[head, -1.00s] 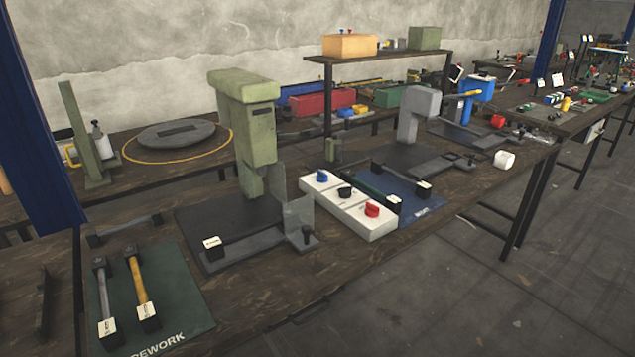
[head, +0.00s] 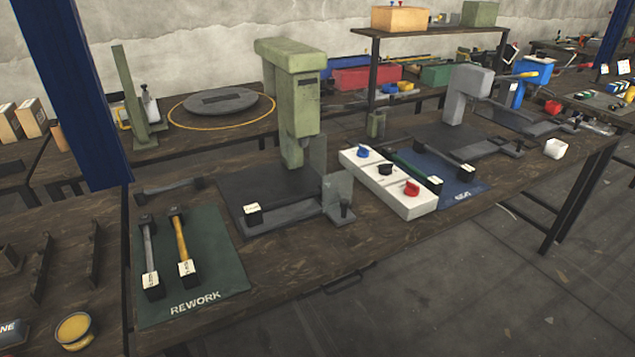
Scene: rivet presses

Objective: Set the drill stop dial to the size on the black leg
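A white box (head: 412,203) on the bench carries three knobs: a blue knob (head: 362,151), a black knob (head: 385,169) and a red knob (head: 411,189). I cannot tell which, if any, is the drill stop dial. Black blocks with white labels show at a green press (head: 290,70), on a blue mat (head: 462,182) and at the ends of two bars (head: 149,250) on the green REWORK mat (head: 215,287). Their writing is too small to read, and I cannot single out the black leg. Neither of my grippers is in view.
A grey press (head: 470,90) stands behind the blue mat, with a white cup (head: 555,148) to its right. A blue post (head: 75,80) rises at the left. A yellow-topped tin (head: 75,330) is at the lower left. Open floor (head: 480,290) lies right of the bench.

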